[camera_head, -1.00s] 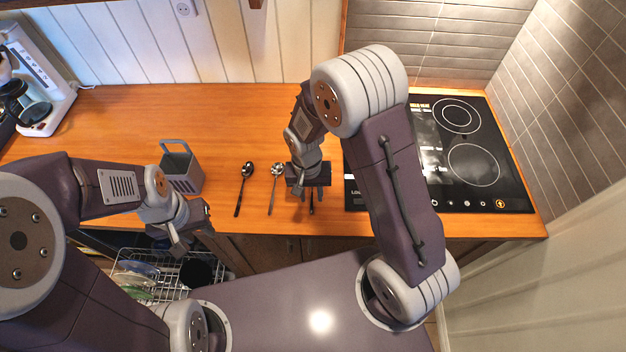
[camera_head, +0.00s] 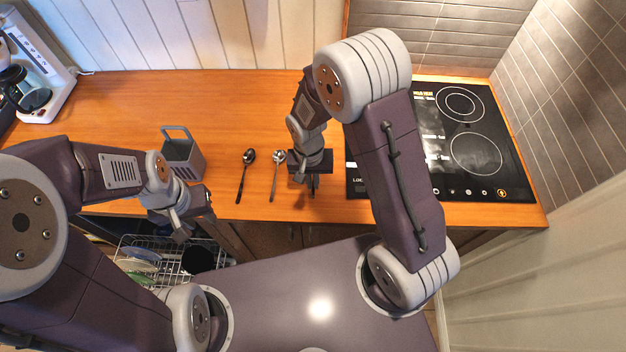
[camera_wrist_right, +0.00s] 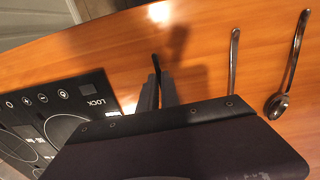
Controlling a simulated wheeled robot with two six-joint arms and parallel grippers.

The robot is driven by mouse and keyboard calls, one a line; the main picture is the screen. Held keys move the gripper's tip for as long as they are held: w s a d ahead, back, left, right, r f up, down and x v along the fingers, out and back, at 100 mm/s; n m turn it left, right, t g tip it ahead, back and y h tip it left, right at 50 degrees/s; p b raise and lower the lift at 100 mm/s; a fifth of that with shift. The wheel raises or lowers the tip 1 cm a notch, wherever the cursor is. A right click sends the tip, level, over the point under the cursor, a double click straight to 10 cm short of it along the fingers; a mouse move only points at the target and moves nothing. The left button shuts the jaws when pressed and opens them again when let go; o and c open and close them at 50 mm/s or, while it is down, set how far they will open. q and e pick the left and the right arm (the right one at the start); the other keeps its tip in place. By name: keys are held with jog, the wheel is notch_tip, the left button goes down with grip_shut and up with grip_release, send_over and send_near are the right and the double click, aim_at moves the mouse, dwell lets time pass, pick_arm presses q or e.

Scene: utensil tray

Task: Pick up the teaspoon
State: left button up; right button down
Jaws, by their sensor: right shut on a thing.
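My right gripper (camera_head: 313,188) is low over the counter, left of the cooktop, shut on a thin utensil that I take for the teaspoon. The end of this teaspoon's dark handle (camera_wrist_right: 156,62) shows beyond the fingers in the right wrist view; its bowl is hidden by the gripper. A silver utensil (camera_head: 275,180) and a dark spoon (camera_head: 242,183) lie apart to its left on the counter. They also show at the right in the right wrist view. My left gripper (camera_head: 181,230) hangs near the counter's front edge; its fingers are not clear.
A grey utensil holder (camera_head: 184,160) with a handle stands left of the spoons. A black cooktop (camera_head: 470,185) lies to the right. A dish rack (camera_head: 150,255) is below the counter front, and a coffee machine (camera_head: 45,75) stands far left. The counter behind the spoons is clear.

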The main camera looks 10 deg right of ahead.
notch_tip(320, 180, up, 3)
jog(key=shift+s, duration=0.15)
jog(key=s+r, duration=0.3)
jog(key=s, duration=0.2)
jog(key=s+d+r+b, duration=0.1)
jog(key=s+r, duration=0.2)
jog(key=s, duration=0.3)
jog(key=shift+s+d+r, duration=0.2)
jog(key=shift+d+r, duration=0.1)
